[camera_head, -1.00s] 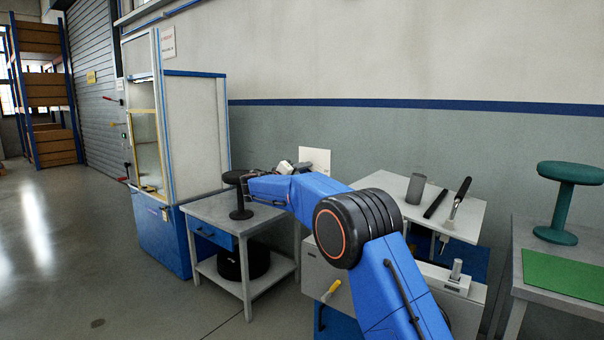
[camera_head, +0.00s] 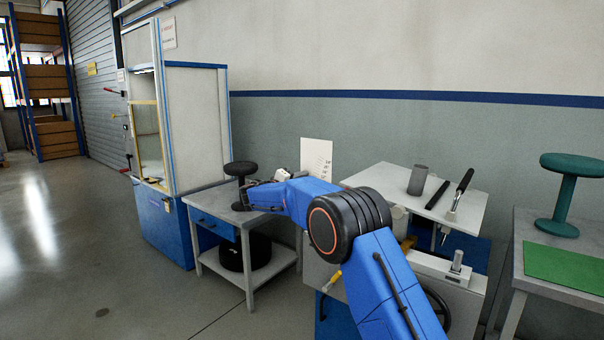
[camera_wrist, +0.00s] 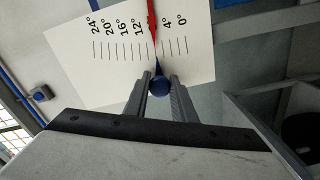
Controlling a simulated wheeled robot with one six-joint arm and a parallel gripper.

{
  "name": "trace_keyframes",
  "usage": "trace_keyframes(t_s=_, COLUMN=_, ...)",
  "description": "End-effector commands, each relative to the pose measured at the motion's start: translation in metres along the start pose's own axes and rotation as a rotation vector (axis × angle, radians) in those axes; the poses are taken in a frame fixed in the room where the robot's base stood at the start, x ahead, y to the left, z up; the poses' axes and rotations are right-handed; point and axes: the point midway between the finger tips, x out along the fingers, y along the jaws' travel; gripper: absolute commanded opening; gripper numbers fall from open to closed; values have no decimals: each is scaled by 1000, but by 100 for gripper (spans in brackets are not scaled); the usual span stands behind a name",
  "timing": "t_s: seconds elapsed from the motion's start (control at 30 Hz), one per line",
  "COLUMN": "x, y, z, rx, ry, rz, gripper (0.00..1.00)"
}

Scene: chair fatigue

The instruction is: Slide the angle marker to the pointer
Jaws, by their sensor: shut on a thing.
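A white card with an angle scale (camera_wrist: 125,45), marked from 0° to 24°, fills the upper middle of the wrist view. It also shows in the head view (camera_head: 316,158), behind my arm. A thin red pointer (camera_wrist: 152,18) comes down over the card between the 12° and 4° labels and covers the label there. The angle marker (camera_wrist: 158,87) has a round blue knob and a narrow dark tip. Its tip lies at or very close to the red pointer's lower end. My gripper (camera_wrist: 160,83) is shut on the knob, one finger on each side. In the head view the fingers cannot be made out.
A black stool (camera_head: 241,169) stands on the grey side table (camera_head: 215,203). At right, a white board (camera_head: 385,177) holds a grey cylinder (camera_head: 418,180) and dark-handled tools. A green stool (camera_head: 566,190) stands on the far-right bench. Open floor (camera_head: 100,250) lies at left.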

Motion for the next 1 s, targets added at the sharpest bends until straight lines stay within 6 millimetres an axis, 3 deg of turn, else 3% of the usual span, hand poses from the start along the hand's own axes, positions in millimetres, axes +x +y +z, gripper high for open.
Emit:
trace_keyframes(t_s=0.17, x=0, y=1, z=0, rx=1, ry=0, rz=0, gripper=0)
trace_keyframes(t_s=0.2, x=0, y=1, z=0, rx=1, ry=0, rz=0, gripper=33)
trace_keyframes(t_s=0.27, x=0, y=1, z=0, rx=1, ry=0, rz=0, gripper=43)
trace_keyframes(t_s=0.67, x=-7, y=1, z=-1, rx=1, ry=1, rz=-1, gripper=43)
trace_keyframes(t_s=1.0, x=-66, y=1, z=-1, rx=1, ry=2, rz=-1, gripper=43)
